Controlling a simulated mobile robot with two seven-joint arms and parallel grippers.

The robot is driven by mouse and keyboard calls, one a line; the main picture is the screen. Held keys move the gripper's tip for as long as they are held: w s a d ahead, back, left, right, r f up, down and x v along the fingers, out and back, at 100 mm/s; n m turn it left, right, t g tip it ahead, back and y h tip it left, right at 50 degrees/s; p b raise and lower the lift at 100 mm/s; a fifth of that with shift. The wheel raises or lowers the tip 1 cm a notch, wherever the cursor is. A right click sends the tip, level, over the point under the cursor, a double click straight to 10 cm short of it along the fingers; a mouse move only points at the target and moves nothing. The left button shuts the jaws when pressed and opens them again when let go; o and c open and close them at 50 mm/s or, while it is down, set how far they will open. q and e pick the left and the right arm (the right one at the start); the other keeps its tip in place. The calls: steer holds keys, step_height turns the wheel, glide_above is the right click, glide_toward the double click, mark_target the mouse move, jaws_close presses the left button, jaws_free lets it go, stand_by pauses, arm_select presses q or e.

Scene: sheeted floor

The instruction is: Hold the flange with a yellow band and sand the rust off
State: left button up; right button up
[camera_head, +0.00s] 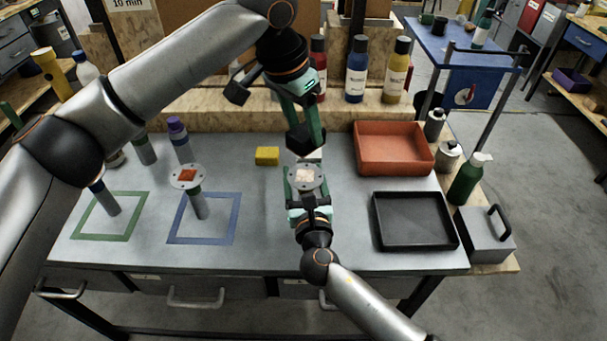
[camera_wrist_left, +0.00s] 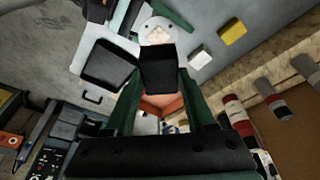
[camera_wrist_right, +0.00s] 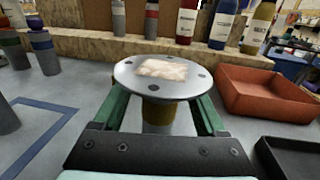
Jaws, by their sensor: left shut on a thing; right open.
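The flange (camera_head: 306,178) stands upright at the middle of the table, a round grey disc with bolt holes on a post. The right wrist view shows it close up (camera_wrist_right: 185,82), with a dull yellow band (camera_wrist_right: 158,116) under the disc. A pale, pinkish-white patch lies on its top; no bright orange shows there. My right gripper (camera_head: 306,190) is open, its fingers on either side of the post below the disc. My left gripper (camera_head: 307,130) is shut on a black block (camera_wrist_left: 158,70) and holds it above and behind the flange, apart from it.
A second flange (camera_head: 187,177) with an orange rust patch stands in the blue square (camera_head: 173,240). A yellow block (camera_head: 267,155) and a white block (camera_wrist_left: 200,56) lie behind. A red tray (camera_head: 423,171) and black tray (camera_head: 455,236) are at right; bottles (camera_head: 356,75) stand on the back shelf.

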jaws_close()
stand_by(0.4)
